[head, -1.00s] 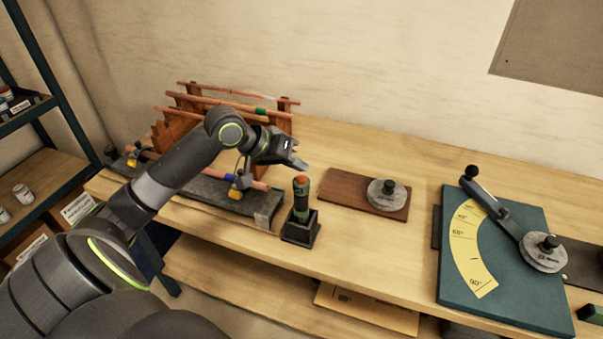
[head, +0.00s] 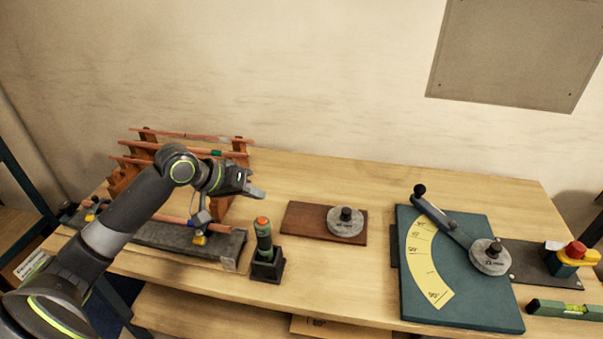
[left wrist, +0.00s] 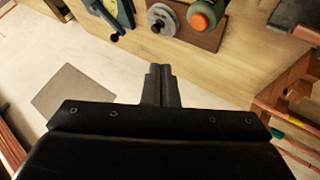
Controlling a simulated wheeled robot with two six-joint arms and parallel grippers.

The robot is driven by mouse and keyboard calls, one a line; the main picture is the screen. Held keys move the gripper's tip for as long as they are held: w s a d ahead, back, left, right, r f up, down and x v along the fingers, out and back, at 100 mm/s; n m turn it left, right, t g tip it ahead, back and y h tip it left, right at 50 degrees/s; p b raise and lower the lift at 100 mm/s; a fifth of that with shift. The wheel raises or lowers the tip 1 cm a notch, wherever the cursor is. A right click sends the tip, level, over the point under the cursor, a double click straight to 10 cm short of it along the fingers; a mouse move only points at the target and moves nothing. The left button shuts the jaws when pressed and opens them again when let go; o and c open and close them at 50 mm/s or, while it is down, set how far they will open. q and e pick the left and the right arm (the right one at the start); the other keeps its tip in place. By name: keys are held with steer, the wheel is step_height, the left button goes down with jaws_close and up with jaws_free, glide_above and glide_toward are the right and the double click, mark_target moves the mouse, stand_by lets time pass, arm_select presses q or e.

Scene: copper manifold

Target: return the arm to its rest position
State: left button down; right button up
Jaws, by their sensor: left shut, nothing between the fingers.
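My left arm (head: 122,222) comes in from the left over the workbench. Its gripper (head: 258,193) hangs in the air between the copper pipe rack (head: 150,160) and the wooden board with a round grey disc (head: 346,222). In the left wrist view the two fingers of the left gripper (left wrist: 160,72) lie together, shut, with nothing between them. My right gripper is in neither view.
A dark green, orange-topped tool stands in a black holder (head: 267,270) just below the gripper. A teal bending plate (head: 470,300) with a yellow scale is at right, beside a red emergency button (head: 576,250) and a green level (head: 562,309). Bare bench lies behind the board.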

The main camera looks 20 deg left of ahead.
arm_select(q)
steer(key=s+d+f+m+g+y, duration=0.2)
steer(key=s+d+f+y, duration=0.15)
steer(key=s+f, duration=1.1)
steer(key=s+f+g+y, duration=0.2)
steer(key=s+f+y, duration=0.1)
steer(key=s, duration=1.2)
step_height(320, 180, down, 32)
steer(key=a+g+b, duration=0.1)
steer(key=a+b, duration=0.1)
steer(key=b, duration=0.5)
steer(key=s+f+b, duration=0.2)
steer(key=s+f, duration=0.5)
steer(key=f, duration=0.3)
steer(key=s+d+f+g+b, duration=0.1)
steer(key=s+f+b, duration=0.2)
steer(key=s+f, duration=0.4)
step_height(320, 180, down, 4)
steer(key=shift+s+d+r+n, duration=0.25)
steer(key=shift+s+n, duration=0.05)
steer(key=shift+s, duration=0.05)
